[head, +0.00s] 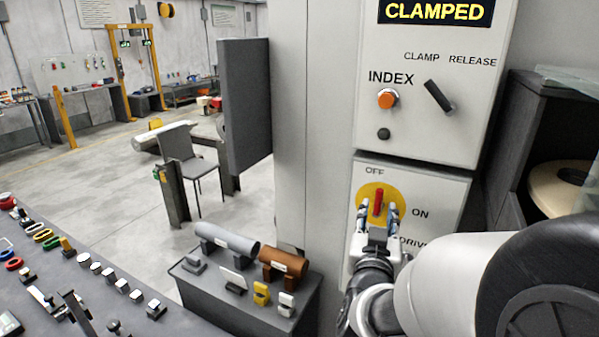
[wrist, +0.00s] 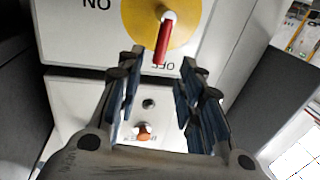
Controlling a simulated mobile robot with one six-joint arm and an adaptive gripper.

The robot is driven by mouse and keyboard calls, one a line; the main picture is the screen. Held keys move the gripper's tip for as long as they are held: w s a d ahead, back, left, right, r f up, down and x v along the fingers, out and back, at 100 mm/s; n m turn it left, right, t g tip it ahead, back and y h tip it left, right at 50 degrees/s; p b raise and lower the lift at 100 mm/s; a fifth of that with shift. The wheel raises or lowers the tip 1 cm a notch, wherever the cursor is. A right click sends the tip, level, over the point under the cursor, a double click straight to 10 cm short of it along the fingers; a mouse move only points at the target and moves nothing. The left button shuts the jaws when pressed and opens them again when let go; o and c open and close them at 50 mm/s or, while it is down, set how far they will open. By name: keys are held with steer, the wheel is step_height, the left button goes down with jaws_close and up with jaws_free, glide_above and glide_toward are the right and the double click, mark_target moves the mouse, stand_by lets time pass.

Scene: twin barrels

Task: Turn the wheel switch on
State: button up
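The switch is a red handle (head: 379,200) on a round yellow plate (head: 366,191), on the lower grey-white panel (head: 447,196). OFF is printed above it and ON to its right; a label starting "DRIV" is partly covered by my gripper. The handle stands upright, towards OFF. In the wrist view, turned upside down, the red handle (wrist: 163,41) also points to OFF on the yellow plate (wrist: 184,31). My gripper (head: 378,212) is open in front of the switch, one finger on each side of the handle. In the wrist view the fingertips (wrist: 163,58) flank the handle's end, apart from it.
The upper panel holds a lit CLAMPED display (head: 437,11), an orange INDEX button (head: 387,98) and a black CLAMP/RELEASE knob (head: 439,97). A dark cabinet (head: 516,120) stands at right. A low grey stand (head: 235,305) with a grey and a brown cylinder is at lower left.

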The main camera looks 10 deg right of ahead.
mark_target(379, 198)
steer(key=x, duration=0.9)
steer(key=shift+b, duration=0.35)
steer(key=shift+c, duration=0.4)
jaws_close()
